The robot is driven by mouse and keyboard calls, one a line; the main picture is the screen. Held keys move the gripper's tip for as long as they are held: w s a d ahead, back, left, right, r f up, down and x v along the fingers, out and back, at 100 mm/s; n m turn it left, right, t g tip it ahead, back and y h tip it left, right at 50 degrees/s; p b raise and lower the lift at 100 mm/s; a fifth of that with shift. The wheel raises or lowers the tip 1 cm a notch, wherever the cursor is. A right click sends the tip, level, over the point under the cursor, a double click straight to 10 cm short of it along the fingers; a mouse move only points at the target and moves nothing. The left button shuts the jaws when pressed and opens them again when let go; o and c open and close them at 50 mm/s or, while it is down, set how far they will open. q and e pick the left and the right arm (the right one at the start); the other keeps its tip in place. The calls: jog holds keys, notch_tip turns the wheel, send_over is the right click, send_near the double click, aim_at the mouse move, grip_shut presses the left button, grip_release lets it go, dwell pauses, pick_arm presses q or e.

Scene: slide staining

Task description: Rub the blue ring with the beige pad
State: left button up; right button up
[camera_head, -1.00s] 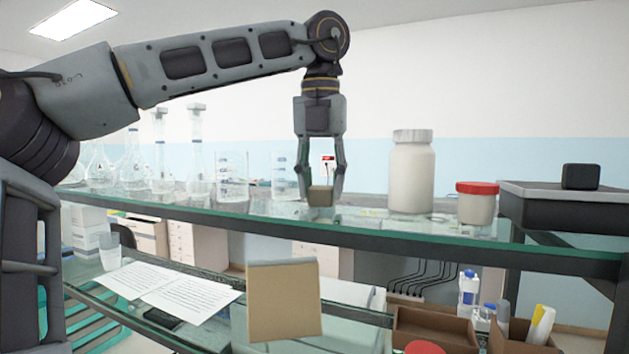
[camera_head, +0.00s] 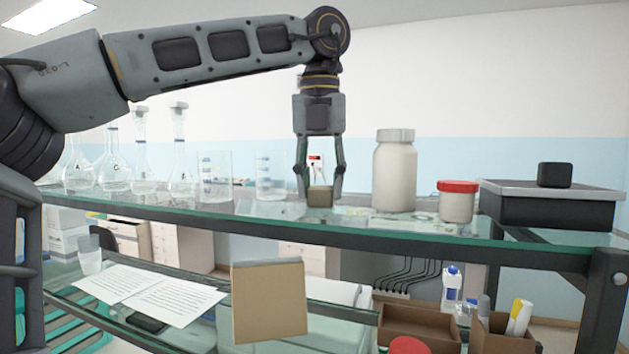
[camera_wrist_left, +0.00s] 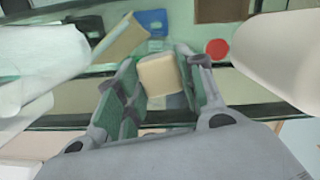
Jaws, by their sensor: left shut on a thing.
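My left gripper (camera_head: 320,180) points down over the front part of the upper glass shelf, its fingers shut on a small beige block, the beige pad (camera_head: 320,197). The pad also shows between the fingers in the left wrist view (camera_wrist_left: 158,76). I cannot tell whether the pad touches the shelf glass. No blue ring can be made out for sure. A flat blue thing (camera_wrist_left: 153,22) shows beyond the fingertips in the left wrist view, but I cannot tell whether it is the ring. My right gripper is not in view.
A white bottle (camera_head: 395,170), a red-lidded jar (camera_head: 457,204) and a dark tray (camera_head: 545,210) stand right of the gripper. Glass beakers (camera_head: 215,178) and flasks stand left. A tan board (camera_head: 269,303), papers (camera_head: 150,292) and brown boxes (camera_head: 415,328) are lower down.

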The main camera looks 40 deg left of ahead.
pick_arm(q)
jog(key=shift+w+d+f, duration=0.2)
jog(key=shift+d, duration=0.5)
jog(key=shift+d+f, duration=0.1)
jog(key=shift+d, duration=0.1)
jog(key=shift+w+d, duration=0.25)
jog(key=shift+d, duration=0.45)
jog(key=shift+w+d, duration=0.25)
jog(key=shift+d, duration=0.4)
jog(key=shift+r, duration=0.3)
jog(key=shift+r, duration=1.45)
jog(key=shift+w, duration=0.1)
